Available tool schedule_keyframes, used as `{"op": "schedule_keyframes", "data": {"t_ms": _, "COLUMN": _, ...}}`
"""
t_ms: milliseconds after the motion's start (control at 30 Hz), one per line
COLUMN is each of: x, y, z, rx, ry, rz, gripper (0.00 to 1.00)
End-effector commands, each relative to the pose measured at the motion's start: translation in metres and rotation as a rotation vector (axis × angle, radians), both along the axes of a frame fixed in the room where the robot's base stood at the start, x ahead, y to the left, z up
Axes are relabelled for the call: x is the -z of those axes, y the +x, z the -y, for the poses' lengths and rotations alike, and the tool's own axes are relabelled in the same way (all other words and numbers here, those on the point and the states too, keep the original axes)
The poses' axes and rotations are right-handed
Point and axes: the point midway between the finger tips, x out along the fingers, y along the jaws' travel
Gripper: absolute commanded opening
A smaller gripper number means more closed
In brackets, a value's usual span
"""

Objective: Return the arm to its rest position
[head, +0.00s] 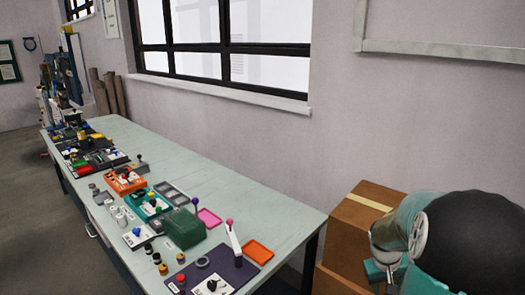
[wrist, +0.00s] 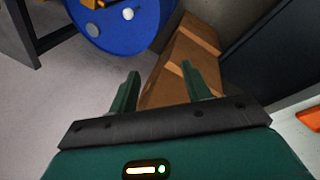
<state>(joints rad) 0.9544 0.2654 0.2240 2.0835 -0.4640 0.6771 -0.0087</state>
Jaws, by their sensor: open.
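My gripper (wrist: 160,72) is in the wrist view with its two green fingers apart and nothing between them. Beyond the fingers is a cardboard box (wrist: 198,38), apart from them as far as I can tell. In the head view my arm fills the lower right corner, in front of the cardboard boxes (head: 352,238) and to the right of the workbench. The fingertips cannot be made out clearly in that view.
A long pale workbench (head: 285,212) carries an orange tray (head: 258,252), a pink tray (head: 209,217), a dark green box (head: 179,229) and several small parts. The wrist view shows a blue round surface (wrist: 117,20) and grey floor (wrist: 45,95). A wall and window stand behind the bench.

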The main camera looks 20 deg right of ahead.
Motion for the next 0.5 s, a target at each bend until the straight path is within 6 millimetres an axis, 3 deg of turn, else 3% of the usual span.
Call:
{"op": "schedule_keyframes", "data": {"t_ms": 33, "x": -0.021, "y": 0.011, "z": -0.022, "rx": -0.029, "ry": -0.018, "rz": 0.018, "gripper": 0.48}}
{"op": "schedule_keyframes", "data": {"t_ms": 200, "x": -0.072, "y": 0.027, "z": -0.092, "rx": -0.095, "ry": -0.044, "rz": 0.081, "gripper": 0.48}}
{"op": "schedule_keyframes", "data": {"t_ms": 500, "x": -0.138, "y": 0.019, "z": -0.217, "rx": -0.224, "ry": -0.020, "rz": 0.229, "gripper": 0.48}}
